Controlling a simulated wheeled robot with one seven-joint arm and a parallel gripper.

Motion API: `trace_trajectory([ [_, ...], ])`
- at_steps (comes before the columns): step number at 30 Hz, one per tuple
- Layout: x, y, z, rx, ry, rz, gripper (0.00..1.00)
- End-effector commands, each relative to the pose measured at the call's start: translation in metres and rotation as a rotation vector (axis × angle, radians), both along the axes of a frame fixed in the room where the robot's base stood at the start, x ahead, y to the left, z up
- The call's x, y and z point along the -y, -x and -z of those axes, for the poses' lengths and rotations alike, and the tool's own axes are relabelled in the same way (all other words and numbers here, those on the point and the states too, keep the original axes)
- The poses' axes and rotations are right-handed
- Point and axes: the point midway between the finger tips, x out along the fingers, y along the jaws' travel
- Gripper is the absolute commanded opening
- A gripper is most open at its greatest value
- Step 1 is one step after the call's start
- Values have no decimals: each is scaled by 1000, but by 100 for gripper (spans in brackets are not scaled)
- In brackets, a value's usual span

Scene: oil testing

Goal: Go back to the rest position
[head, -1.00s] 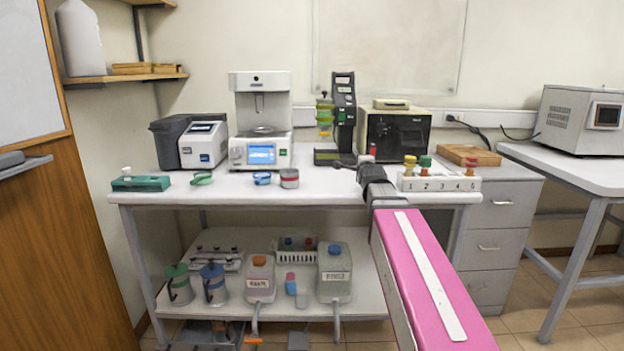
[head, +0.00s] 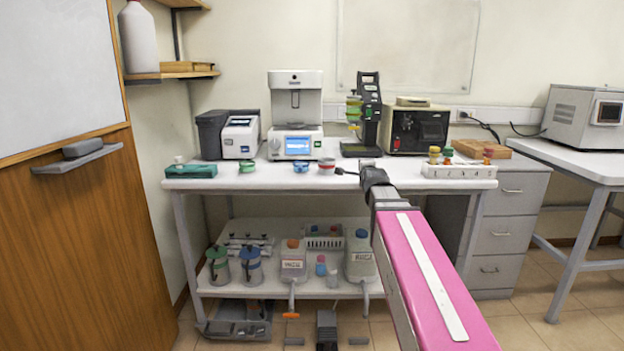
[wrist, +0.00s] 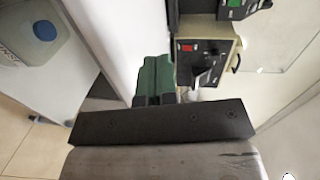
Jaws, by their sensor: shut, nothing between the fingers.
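My pink arm reaches forward from the lower right in the head view. My gripper (head: 343,171) is at its far end, small and dark, at the front part of the white bench (head: 225,185). It is shut and nothing shows held in it.
On the bench stand a white tester (head: 296,120), a dark stand (head: 369,110), a black-fronted oven (head: 418,130) and a numbered rack (head: 458,171). Jugs and canisters fill the lower shelf (head: 270,287). A wooden cabinet (head: 95,240) stands left.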

Motion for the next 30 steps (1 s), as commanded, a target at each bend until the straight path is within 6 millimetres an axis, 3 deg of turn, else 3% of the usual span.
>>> trace_trajectory([
  [8, 0, 12, 51, -139, 144, -35, 0],
  [17, 1, 46, 144, -405, 411, -162, 0],
  [24, 1, 119, 259, -748, 734, -472, 0],
  [30, 1, 196, 334, -977, 937, -846, 0],
])
